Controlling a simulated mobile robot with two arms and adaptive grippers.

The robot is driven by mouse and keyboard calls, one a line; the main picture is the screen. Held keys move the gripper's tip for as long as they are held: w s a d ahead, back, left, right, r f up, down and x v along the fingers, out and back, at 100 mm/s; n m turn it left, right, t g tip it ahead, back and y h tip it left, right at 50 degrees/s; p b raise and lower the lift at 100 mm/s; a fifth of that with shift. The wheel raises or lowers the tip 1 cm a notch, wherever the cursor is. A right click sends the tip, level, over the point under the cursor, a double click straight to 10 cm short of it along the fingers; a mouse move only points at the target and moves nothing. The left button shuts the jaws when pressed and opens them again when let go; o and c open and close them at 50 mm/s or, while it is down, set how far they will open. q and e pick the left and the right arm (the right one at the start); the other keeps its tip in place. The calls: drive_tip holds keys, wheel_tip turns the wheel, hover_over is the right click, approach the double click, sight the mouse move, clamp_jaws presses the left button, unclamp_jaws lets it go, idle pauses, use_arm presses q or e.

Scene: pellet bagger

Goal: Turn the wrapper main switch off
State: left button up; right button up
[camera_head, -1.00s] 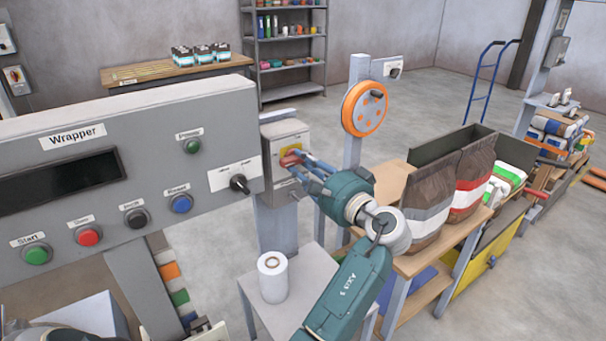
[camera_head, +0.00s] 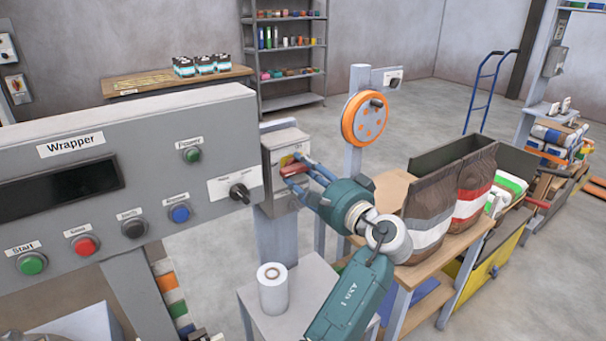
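The wrapper main switch is a red handle (camera_head: 293,170) on a yellow plate on a grey box (camera_head: 284,138), just right of the wrapper control panel (camera_head: 120,160). Whether the fingertips press on the handle is too small to tell. The fingers and hand hide part of the handle and plate, so its exact position is unclear. My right gripper is not in view.
The panel has coloured buttons and a black selector knob (camera_head: 239,193) close to the box. An orange wheel (camera_head: 366,118) on a post stands just right. A white roll (camera_head: 272,288) stands on a small table below. Filled bags (camera_head: 433,208) stand on a wooden bench at right.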

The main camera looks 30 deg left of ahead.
use_arm(q)
drive_tip(key=shift+r, duration=0.3)
wheel_tip(320, 180, up, 9)
drive_tip(key=shift+r, duration=0.15)
